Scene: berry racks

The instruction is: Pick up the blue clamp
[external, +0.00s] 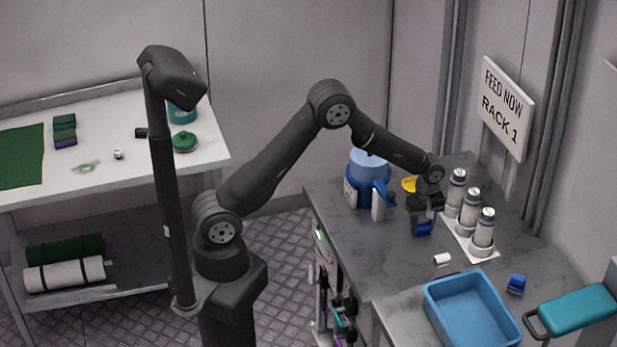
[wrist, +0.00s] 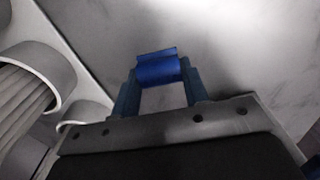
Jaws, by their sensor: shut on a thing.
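A small blue clamp (external: 423,230) is between the fingertips of my gripper (external: 420,221), over the grey counter beside the white bottle tray. In the wrist view the blue clamp (wrist: 157,68) lies across the tips of both fingers, and my gripper (wrist: 160,80) is shut on it. A second small blue piece (external: 516,284) lies on the counter right of the blue bin.
Several white ribbed bottles (external: 469,210) stand on a white tray (external: 478,250) close right of my gripper. A blue jug (external: 368,180) and yellow dish (external: 409,184) are behind. A white cylinder (external: 442,259) and blue bin (external: 431,305) are in front.

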